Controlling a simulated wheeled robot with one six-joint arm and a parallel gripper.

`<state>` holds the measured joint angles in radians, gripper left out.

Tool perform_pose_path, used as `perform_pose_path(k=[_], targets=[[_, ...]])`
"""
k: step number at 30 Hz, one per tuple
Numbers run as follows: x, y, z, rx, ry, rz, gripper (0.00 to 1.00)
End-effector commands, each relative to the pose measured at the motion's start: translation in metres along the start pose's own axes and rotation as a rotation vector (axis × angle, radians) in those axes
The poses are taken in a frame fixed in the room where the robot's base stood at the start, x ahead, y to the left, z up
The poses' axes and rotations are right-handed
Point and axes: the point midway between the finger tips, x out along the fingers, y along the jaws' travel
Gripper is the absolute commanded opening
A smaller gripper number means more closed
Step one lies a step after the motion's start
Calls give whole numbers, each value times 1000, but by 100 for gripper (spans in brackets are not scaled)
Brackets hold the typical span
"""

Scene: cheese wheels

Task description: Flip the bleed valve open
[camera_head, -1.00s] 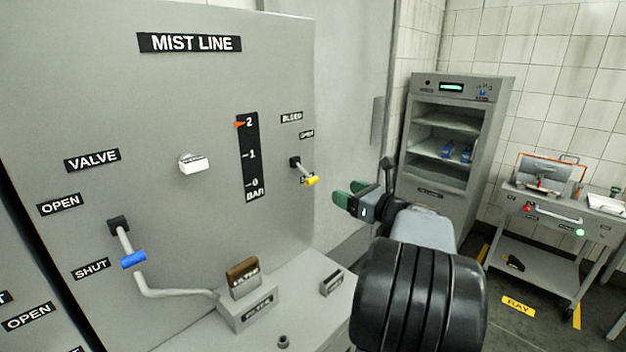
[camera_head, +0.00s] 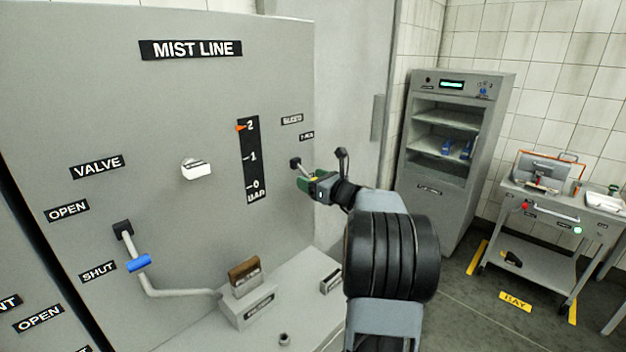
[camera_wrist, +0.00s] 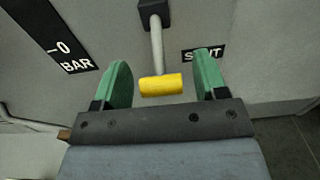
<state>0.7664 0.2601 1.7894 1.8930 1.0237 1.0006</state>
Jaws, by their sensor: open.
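The bleed valve (camera_wrist: 157,45) is a short grey lever with a yellow grip (camera_wrist: 160,84), hanging from a dark square pivot on the grey panel. In the wrist view it points down, beside the SHUT label. My gripper (camera_wrist: 163,82) is open, with one green finger on each side of the yellow grip. Gaps show between both fingers and the grip. In the head view my gripper (camera_head: 312,183) is at the lever and hides most of the yellow grip. The lever's pivot (camera_head: 295,163) still shows there.
The panel (camera_head: 200,110) also bears a blue-handled valve (camera_head: 138,263), a white knob (camera_head: 197,170) and a bar gauge (camera_head: 251,158) with its orange pointer near 2. A ledge with a small block (camera_head: 247,309) juts out below. A cabinet and a cart stand at the right.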

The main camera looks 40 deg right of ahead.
Motion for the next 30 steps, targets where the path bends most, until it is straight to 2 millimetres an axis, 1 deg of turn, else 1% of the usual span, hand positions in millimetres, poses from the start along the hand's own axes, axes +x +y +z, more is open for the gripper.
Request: perform_pose_path(k=[6,7,27,30], targets=[[0,0,0,0,0,0,66],[0,0,0,0,0,0,64],[0,0,0,0,0,0,0],[0,0,0,0,1,1,0]])
